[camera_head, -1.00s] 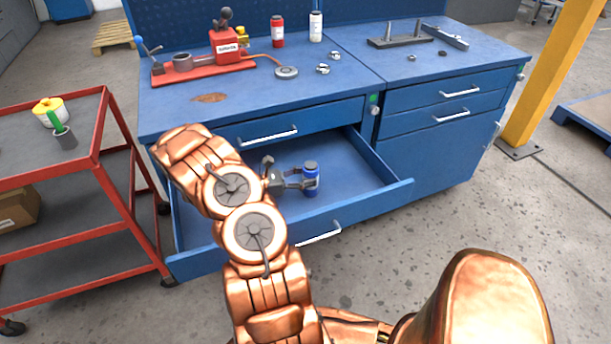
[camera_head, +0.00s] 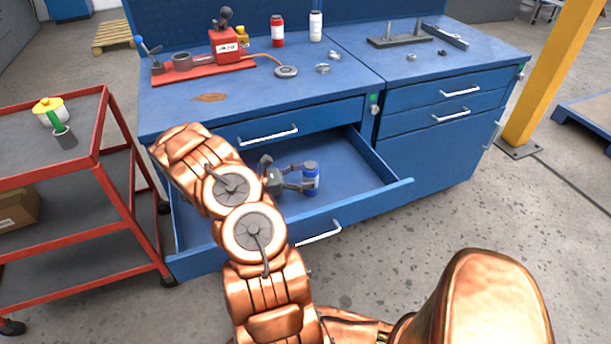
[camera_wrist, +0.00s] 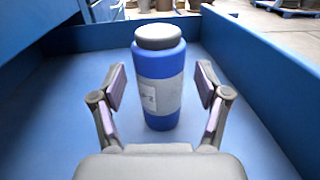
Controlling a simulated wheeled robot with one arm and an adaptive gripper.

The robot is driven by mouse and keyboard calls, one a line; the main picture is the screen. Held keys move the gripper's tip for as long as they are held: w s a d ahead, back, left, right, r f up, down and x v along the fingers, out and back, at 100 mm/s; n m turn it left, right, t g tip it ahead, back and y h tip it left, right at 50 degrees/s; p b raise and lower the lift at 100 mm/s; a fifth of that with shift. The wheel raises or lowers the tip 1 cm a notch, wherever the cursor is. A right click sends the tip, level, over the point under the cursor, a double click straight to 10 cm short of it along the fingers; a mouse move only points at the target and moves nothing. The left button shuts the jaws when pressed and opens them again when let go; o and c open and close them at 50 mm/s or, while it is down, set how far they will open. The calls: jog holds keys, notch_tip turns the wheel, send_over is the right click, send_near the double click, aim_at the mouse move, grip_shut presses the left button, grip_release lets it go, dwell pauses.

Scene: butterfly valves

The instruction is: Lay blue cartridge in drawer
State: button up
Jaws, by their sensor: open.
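The blue cartridge (camera_head: 311,178) has a grey cap and a pale label. It stands upright inside the open blue drawer (camera_head: 360,205), and the wrist view shows the cartridge (camera_wrist: 159,85) on the drawer floor (camera_wrist: 80,130). My gripper (camera_head: 303,178) is low in the drawer, just left of the cartridge in the head view. In the wrist view my gripper (camera_wrist: 160,88) is open, with one finger on each side of the cartridge and gaps visible between the pads and its sides.
The drawer's side wall (camera_wrist: 265,85) rises right of the gripper in the wrist view. The workbench top (camera_head: 340,95) above carries a red press (camera_head: 226,46) and bottles. A red cart (camera_head: 120,180) stands at the left. The drawer's right part is clear.

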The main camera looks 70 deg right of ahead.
jog(key=v, duration=0.7)
jog(key=shift+w+a+b, duration=0.1)
jog(key=shift+b, duration=0.3)
jog(key=shift+w+a+r, duration=0.1)
jog(key=shift+a+r, duration=0.05)
jog(key=shift+r, duration=0.2)
jog(key=a+r+m+t+y, duration=0.35)
jog(key=a+r+m, duration=0.25)
jog(key=a+r, duration=0.8)
jog(key=s+a+t+y, duration=0.2)
jog(key=a+t, duration=0.1)
jog(key=a, duration=0.7)
jog(key=s+a+r+t+y, duration=0.1)
jog(key=s+a+t+y, duration=0.1)
jog(key=a, duration=0.9)
jog(key=s+a+r+m+t+y, duration=0.1)
jog(key=s+a+t+y, duration=0.2)
jog(key=a, duration=0.8)
jog(key=shift+r+t, duration=0.2)
jog(key=shift+t, duration=0.45)
jog(key=shift+a, duration=0.15)
notch_tip(320, 180, up, 10)
jog(key=p, duration=0.9)
jog(key=shift+p, duration=0.4)
